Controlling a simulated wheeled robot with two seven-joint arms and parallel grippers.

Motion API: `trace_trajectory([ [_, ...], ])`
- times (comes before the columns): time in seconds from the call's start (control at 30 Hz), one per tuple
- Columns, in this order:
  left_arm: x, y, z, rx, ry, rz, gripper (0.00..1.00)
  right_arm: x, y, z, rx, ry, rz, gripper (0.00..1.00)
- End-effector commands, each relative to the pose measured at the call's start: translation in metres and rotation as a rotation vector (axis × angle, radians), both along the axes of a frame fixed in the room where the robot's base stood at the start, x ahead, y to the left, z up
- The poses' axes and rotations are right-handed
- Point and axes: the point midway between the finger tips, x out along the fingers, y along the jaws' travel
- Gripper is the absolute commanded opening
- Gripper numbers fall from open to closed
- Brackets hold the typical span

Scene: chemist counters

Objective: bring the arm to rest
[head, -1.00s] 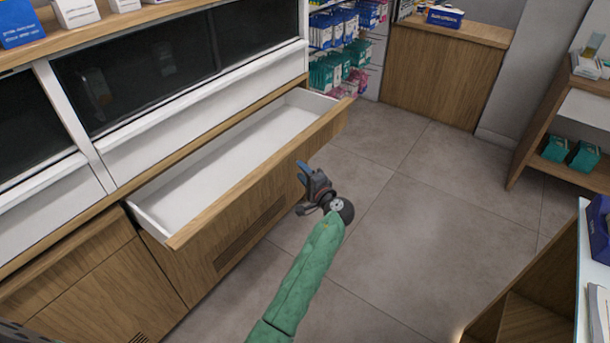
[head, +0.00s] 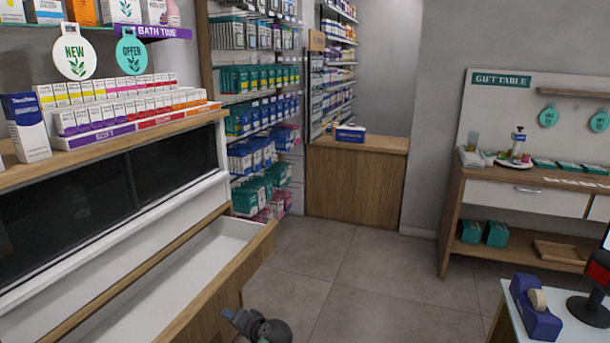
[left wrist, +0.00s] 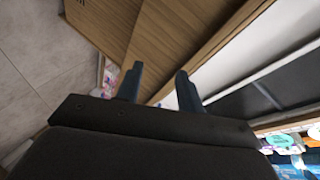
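My left gripper (head: 242,322) shows at the bottom edge of the head view, just right of the open drawer's wooden front (head: 222,282). Most of my left arm is out of the picture. In the left wrist view its two fingers (left wrist: 158,84) stand apart with nothing held between them. The wooden drawer front and the white drawer inside lie beyond the fingers there. The drawer (head: 170,290) stands pulled out, and the part of its white floor that shows is empty. My right gripper is not in view.
A shelf with small boxes (head: 120,112) runs above the drawer. A wooden counter (head: 355,185) and hanging packs stand behind. The gift table (head: 520,190) is at the right. A white counter with a tape dispenser (head: 535,308) is at the lower right. Grey floor (head: 370,280) is free between.

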Motion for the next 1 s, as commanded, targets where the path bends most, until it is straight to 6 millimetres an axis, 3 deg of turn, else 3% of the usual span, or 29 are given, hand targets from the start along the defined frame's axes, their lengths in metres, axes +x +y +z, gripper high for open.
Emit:
trace_trajectory([
  [0.13,-0.016,-0.010,0.013,-0.268,-0.017,0.004,0.38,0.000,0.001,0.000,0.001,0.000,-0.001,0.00],
  [0.27,-0.047,-0.023,0.007,-0.488,0.015,-0.011,0.38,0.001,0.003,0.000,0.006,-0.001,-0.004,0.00],
  [0.43,-0.113,-0.045,-0.011,-0.750,0.108,-0.052,0.38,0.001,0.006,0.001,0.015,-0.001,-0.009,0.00],
  [0.63,-0.195,-0.064,-0.031,-0.945,0.230,-0.101,0.38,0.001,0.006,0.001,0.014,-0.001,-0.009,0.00],
  [1.0,-0.330,-0.066,-0.072,-1.068,0.393,-0.102,0.38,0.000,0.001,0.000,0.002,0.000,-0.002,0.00],
])
